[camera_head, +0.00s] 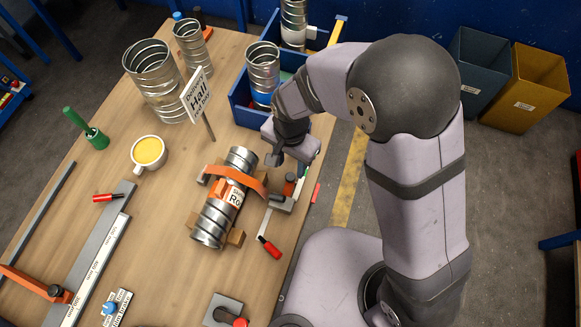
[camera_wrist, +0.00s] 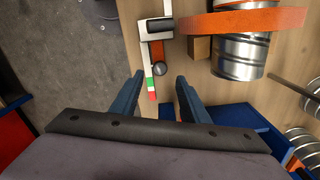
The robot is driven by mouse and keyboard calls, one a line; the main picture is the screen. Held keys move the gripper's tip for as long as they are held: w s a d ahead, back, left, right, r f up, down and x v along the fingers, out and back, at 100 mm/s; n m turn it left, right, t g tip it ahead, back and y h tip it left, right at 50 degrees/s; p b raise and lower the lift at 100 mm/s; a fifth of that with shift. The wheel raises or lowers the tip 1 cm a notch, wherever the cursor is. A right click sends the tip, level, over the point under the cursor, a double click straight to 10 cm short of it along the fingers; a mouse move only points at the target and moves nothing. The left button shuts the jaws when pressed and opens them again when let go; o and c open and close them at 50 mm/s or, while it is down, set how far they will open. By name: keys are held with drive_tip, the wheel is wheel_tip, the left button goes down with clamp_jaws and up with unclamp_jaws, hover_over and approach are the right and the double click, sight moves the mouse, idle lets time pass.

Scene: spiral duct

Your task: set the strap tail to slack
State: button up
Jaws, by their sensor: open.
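A silvery spiral duct (camera_head: 211,226) lies on wooden blocks on the bench, with an orange strap (camera_head: 238,178) across it. The strap also shows in the wrist view (camera_wrist: 245,21). A grey buckle (camera_wrist: 156,28) sits at the strap's end beside the duct. A short orange strap tail (camera_wrist: 157,50) comes out of it, with a dark round knob (camera_wrist: 160,71) at its end. A strip with green, white and red bands (camera_wrist: 150,86) lies alongside the tail. My gripper (camera_wrist: 158,78) is open and empty. In the wrist view the knob appears between its fingertips; I cannot tell the height gap.
A blue bin (camera_head: 242,112) with upright ducts stands behind my gripper. A sign on a stick (camera_head: 197,95), a cup (camera_head: 148,152) and a green-handled tool (camera_head: 92,134) stand left. A red-handled tool (camera_head: 269,247) lies near the bench's right edge.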

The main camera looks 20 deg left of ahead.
drive_tip(key=shift+r, duration=0.8)
drive_tip(key=shift+c, duration=0.2)
drive_tip(key=c, duration=1)
drive_tip(key=w+d+n+b, duration=0.1)
drive_tip(key=w+d+f+n+g, duration=0.1)
drive_tip(key=n+b, duration=0.1)
drive_tip(key=n, duration=0.1)
drive_tip(key=shift+w+d+f+g+b, duration=0.3)
drive_tip(key=shift+w+d+b, duration=0.05)
drive_tip(key=shift+w+d, duration=0.05)
drive_tip(key=w+d+r+n+g+y+b, duration=0.2)
drive_tip(key=w+d+n+y+b, duration=0.3)
drive_tip(key=n, duration=1)
drive_tip(key=w+y+b, duration=0.1)
drive_tip(key=w, duration=0.2)
drive_tip(key=shift+w+d+g+b, duration=0.15)
drive_tip(key=shift+g+b, duration=0.2)
drive_tip(key=shift+g, duration=0.05)
